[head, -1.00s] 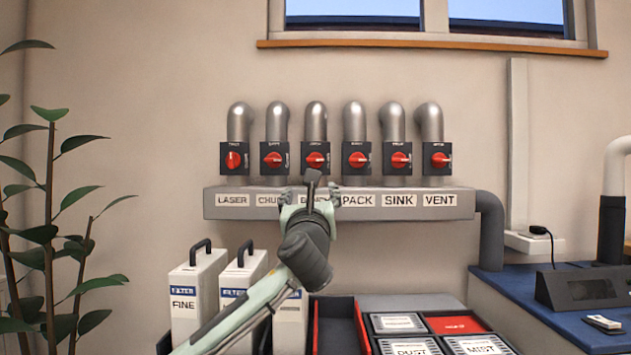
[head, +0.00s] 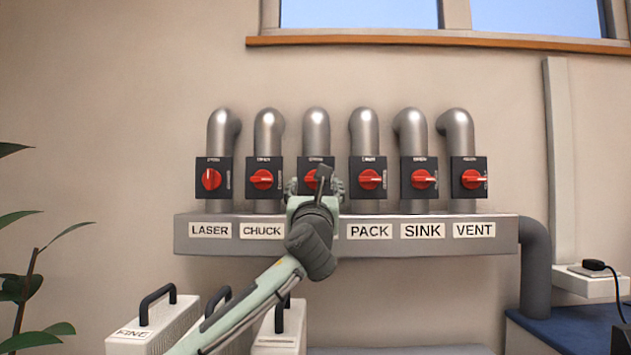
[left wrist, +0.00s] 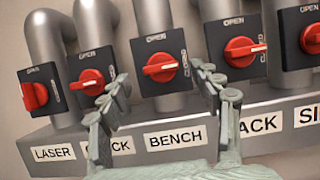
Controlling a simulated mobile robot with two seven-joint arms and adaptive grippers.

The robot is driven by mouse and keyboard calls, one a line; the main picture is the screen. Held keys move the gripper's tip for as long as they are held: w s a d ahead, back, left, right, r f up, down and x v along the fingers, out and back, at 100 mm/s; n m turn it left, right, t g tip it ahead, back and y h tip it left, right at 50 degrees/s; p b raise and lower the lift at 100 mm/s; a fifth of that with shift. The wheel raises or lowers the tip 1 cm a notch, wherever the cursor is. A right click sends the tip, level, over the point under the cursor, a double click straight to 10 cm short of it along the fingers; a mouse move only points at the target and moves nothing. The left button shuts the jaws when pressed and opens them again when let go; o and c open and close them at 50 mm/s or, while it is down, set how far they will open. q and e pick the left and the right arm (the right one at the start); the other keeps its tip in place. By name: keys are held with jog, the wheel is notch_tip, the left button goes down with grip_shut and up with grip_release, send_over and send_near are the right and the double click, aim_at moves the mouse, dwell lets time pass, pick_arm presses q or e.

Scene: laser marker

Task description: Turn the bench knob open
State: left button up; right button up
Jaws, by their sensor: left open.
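The bench knob (left wrist: 160,67) is a red handle on a black plate above the BENCH label (left wrist: 175,138). Its handle lies roughly horizontal, with OPEN printed above it and CLOSED at its right side. In the head view the bench knob (head: 312,178) is partly hidden behind my left gripper (head: 316,184). My left gripper is open in front of it, and in the left wrist view its fingers (left wrist: 163,85) stand to either side of the knob with nothing between them. Contact is not visible. My right gripper is not in view.
Similar red knobs sit close on both sides, including the chuck knob (head: 262,179) and the pack knob (head: 370,179). The laser knob (head: 211,179) stands upright. A grey labelled duct (head: 346,248) runs below. White filter boxes (head: 155,318) stand at lower left.

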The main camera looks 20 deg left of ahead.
pick_arm(q)
jog(key=shift+x, duration=2.1)
jog(key=shift+f, duration=0.15)
jog(key=c, duration=1.2)
